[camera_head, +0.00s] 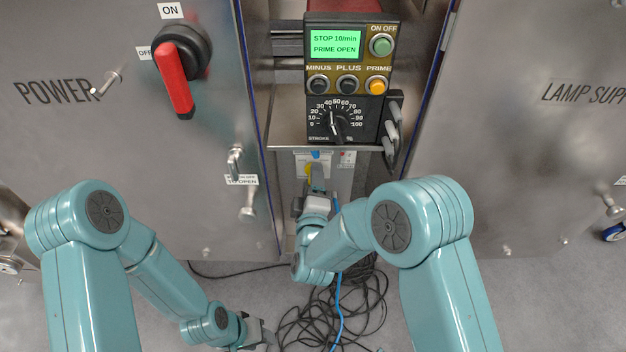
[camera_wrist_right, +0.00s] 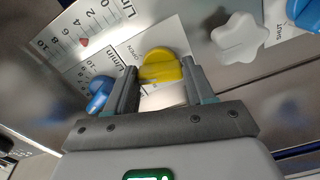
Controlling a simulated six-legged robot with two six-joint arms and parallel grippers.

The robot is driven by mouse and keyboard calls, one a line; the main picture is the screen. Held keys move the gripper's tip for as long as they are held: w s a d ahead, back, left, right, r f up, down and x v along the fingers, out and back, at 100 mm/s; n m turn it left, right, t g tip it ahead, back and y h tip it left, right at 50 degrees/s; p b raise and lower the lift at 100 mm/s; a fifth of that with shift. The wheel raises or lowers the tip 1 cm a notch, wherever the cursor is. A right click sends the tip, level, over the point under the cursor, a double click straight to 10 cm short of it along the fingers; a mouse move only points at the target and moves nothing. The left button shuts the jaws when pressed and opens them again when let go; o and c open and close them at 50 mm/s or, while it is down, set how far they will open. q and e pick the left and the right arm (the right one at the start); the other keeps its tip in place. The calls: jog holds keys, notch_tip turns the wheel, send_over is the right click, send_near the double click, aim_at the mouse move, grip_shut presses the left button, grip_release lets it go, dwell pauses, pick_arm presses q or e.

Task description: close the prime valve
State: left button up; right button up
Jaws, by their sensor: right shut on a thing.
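The yellow knob (camera_wrist_right: 160,66) sits on a panel with a white label in the right wrist view. In the head view only a small yellow part of it (camera_head: 310,170) shows beside my fingers. My right gripper (camera_wrist_right: 162,75) has one finger on each side of the knob and is shut on it; it also shows in the head view (camera_head: 317,186). The pump's green display (camera_head: 336,44) reads "STOP 10/min" and "PRIME OPEN". My left gripper (camera_head: 258,334) hangs low near the floor cables, and its jaws are not clear.
Blue knobs (camera_wrist_right: 100,92) and a white star-shaped knob (camera_wrist_right: 240,38) are close to the yellow one. A red-handled power switch (camera_head: 175,78) is on the left cabinet. Black cables (camera_head: 330,315) and a blue hose lie on the floor. Steel cabinet doors flank the narrow bay.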

jog(key=n+p, duration=0.1)
jog(key=n, duration=0.5)
jog(key=n+p, duration=0.1)
jog(key=n, duration=0.5)
jog(key=shift+w+r, duration=0.15)
jog(key=shift+r, duration=0.05)
jog(key=shift+d, duration=0.1)
dwell(0.4)
jog(key=o, duration=1)
jog(key=shift+f, duration=0.1)
jog(key=shift+o, duration=0.2)
jog(key=shift+f, duration=0.1)
